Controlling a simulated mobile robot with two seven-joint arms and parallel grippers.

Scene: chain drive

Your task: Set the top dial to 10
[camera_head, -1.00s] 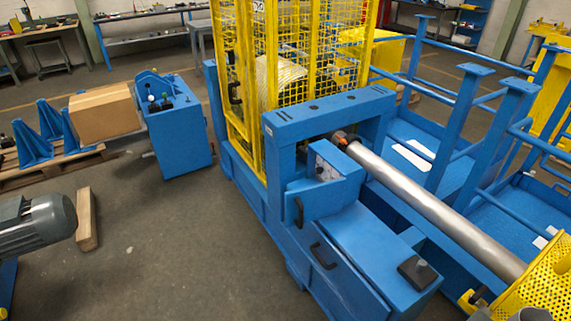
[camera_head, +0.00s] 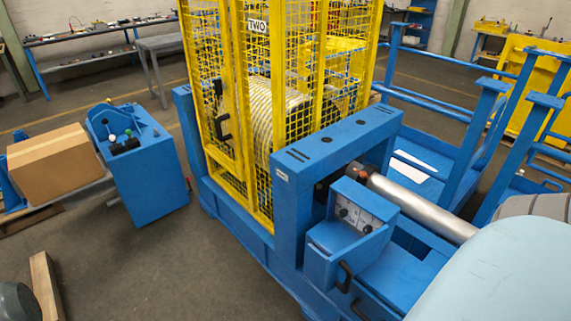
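A small white control panel (camera_head: 355,216) is set in the face of a blue control box (camera_head: 346,250) on the front of the blue machine. Small dark knobs show on it, one at the left (camera_head: 343,212) and one lower right (camera_head: 367,228). Their markings and settings are too small to read, and I cannot tell which is the top dial. Neither gripper is in view. A pale, smooth rounded part, likely of my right arm, fills the lower right corner, apart from the panel in the picture.
A yellow mesh cage (camera_head: 262,110) stands behind the blue frame (camera_head: 300,165). A steel shaft (camera_head: 425,208) runs right from the frame. A dark handle (camera_head: 345,276) juts out below the panel. Open floor (camera_head: 150,260) lies to the left, before a blue lever cabinet (camera_head: 150,180).

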